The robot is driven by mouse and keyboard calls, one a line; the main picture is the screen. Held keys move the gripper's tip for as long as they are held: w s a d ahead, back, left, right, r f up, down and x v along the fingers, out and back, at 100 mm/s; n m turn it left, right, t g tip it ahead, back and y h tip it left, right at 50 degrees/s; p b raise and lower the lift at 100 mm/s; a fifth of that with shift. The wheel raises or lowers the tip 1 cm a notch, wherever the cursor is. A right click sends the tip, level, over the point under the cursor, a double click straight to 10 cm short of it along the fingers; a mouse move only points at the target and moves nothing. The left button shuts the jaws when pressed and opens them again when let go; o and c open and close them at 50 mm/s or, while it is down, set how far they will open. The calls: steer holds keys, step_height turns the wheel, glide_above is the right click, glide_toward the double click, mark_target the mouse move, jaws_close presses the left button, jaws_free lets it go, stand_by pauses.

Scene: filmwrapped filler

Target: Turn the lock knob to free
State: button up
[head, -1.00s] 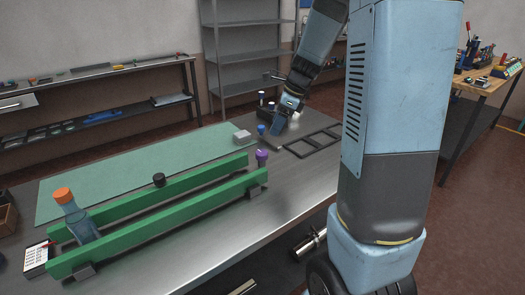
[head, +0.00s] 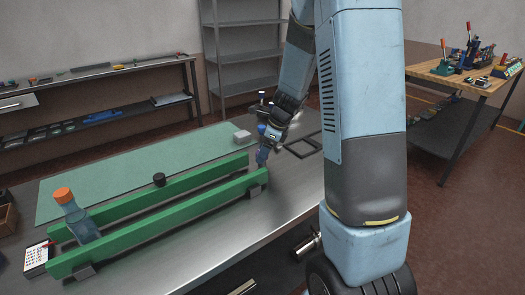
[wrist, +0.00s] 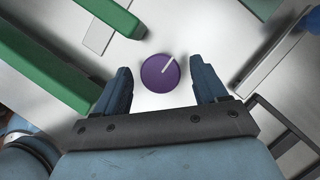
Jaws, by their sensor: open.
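The purple lock knob (wrist: 160,73) is round, with a white line from near its centre toward the upper right in the wrist view. My gripper (wrist: 157,76) is open, with one blue finger on each side of the knob and a visible gap at both sides. In the head view my gripper (head: 262,155) is at the right end of the green rails (head: 170,215) and covers the knob there. I cannot tell how far the fingertips reach down beside the knob.
A bottle with an orange cap (head: 64,194) stands between the rails at the left. A black knob (head: 158,180) stands behind them. A dark frame (head: 303,146) lies to the right of my gripper.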

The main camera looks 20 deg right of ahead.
steer(key=shift+c, duration=0.3)
steer(key=c, duration=0.9)
steer(key=shift+a, duration=0.35)
steer(key=shift+c, duration=0.5)
steer(key=shift+d, duration=0.25)
steer(key=shift+d+n, duration=0.1)
steer(key=shift+n, duration=0.3)
